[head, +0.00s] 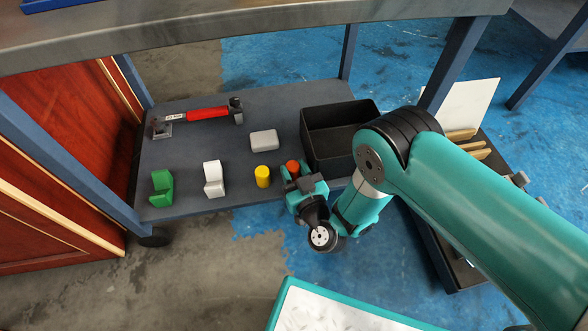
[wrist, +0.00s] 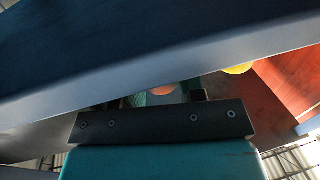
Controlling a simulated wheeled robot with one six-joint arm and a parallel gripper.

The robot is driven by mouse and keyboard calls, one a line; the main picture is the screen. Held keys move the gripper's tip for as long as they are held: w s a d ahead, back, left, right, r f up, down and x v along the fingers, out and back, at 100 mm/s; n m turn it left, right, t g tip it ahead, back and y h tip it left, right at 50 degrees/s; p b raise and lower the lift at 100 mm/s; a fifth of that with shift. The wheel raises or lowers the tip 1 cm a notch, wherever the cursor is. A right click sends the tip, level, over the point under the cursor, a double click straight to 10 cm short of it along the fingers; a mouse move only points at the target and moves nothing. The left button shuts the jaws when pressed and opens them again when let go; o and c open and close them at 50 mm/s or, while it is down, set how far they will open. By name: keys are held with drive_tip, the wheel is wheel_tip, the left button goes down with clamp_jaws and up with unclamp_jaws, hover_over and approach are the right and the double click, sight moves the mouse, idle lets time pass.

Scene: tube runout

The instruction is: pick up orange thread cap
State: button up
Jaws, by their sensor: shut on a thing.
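The orange thread cap (head: 293,167) is a small orange round piece at the tip of my gripper (head: 297,178) in the head view, over the front part of the grey lower shelf (head: 225,192). My gripper is shut on it. In the wrist view the orange cap (wrist: 163,90) shows as a small strip just past my gripper (wrist: 162,98), partly hidden by the gripper body and a shelf edge. I cannot tell whether the cap touches the shelf.
A yellow cylinder (head: 262,177) stands close left of my gripper. A black bin (head: 375,105) is just behind right. A grey block (head: 263,140), white piece (head: 213,180), green piece (head: 162,188) and red-handled tool (head: 207,113) lie on the shelf. The tabletop (head: 200,32) overhangs it.

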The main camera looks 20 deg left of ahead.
sight(295, 168)
wheel_tip(295, 168, up, 20)
drive_tip(key=p, duration=1.1)
drive_tip(key=shift+o, duration=0.4)
drive_tip(key=shift+c, duration=0.4)
